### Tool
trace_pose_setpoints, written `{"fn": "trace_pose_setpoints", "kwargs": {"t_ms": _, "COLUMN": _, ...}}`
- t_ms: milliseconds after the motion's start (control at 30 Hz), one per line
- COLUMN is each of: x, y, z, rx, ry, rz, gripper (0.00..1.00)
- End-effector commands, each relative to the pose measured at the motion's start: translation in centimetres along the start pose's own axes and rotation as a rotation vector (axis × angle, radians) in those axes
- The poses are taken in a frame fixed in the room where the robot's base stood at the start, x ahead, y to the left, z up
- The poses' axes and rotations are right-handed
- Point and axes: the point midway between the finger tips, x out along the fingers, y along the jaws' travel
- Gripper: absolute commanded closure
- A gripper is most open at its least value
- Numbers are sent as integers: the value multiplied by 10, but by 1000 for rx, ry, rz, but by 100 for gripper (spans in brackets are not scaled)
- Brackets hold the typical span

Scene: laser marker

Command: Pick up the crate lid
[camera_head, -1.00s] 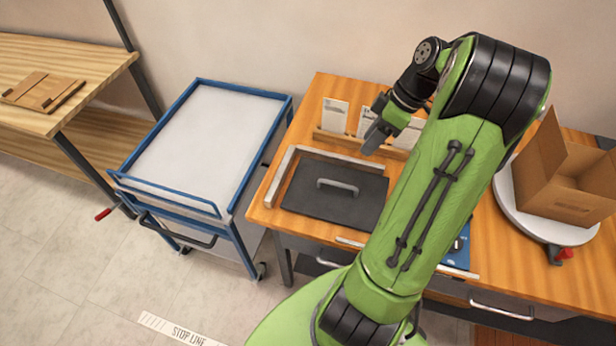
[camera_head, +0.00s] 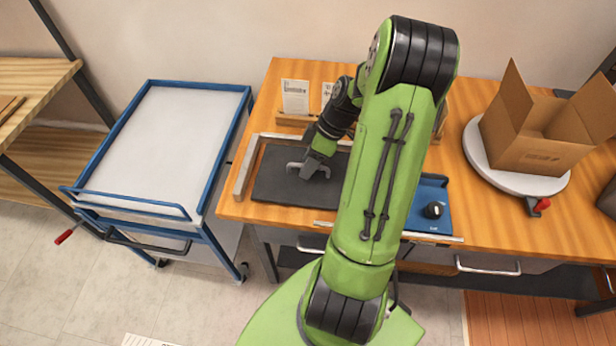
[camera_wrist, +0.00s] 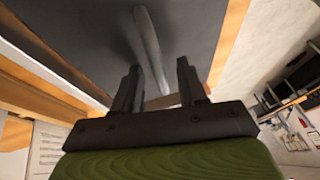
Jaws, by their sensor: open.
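The crate lid (camera_head: 275,187) is a flat dark grey panel with a light grey bar handle on top. It lies on the wooden table, inside an L-shaped light rail. My gripper (camera_head: 309,170) is low over the lid at its handle. In the wrist view my gripper (camera_wrist: 160,85) is open, with one finger on each side of the handle (camera_wrist: 150,45). Whether the fingers touch the handle I cannot tell. My arm hides the right part of the lid in the head view.
The rail (camera_head: 243,170) borders the lid on the left and back. Card holders (camera_head: 296,119) stand behind it. A blue device with a black knob (camera_head: 433,210) is to the right. An open cardboard box (camera_head: 545,150) sits on a round turntable. A blue-framed cart (camera_head: 165,140) with a bare top stands left.

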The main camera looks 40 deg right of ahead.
Motion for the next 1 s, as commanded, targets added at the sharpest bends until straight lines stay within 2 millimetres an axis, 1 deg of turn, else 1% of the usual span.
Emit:
{"fn": "trace_pose_setpoints", "kwargs": {"t_ms": 867, "x": 4, "y": 1, "z": 2, "rx": 1, "ry": 0, "rz": 2, "gripper": 58}}
{"fn": "trace_pose_setpoints", "kwargs": {"t_ms": 900, "x": 4, "y": 1, "z": 2, "rx": 1, "ry": 0, "rz": 2, "gripper": 60}}
{"fn": "trace_pose_setpoints", "kwargs": {"t_ms": 967, "x": 4, "y": 1, "z": 2, "rx": 1, "ry": 0, "rz": 2, "gripper": 69}}
{"fn": "trace_pose_setpoints", "kwargs": {"t_ms": 1000, "x": 4, "y": 1, "z": 2, "rx": 1, "ry": 0, "rz": 2, "gripper": 75}}
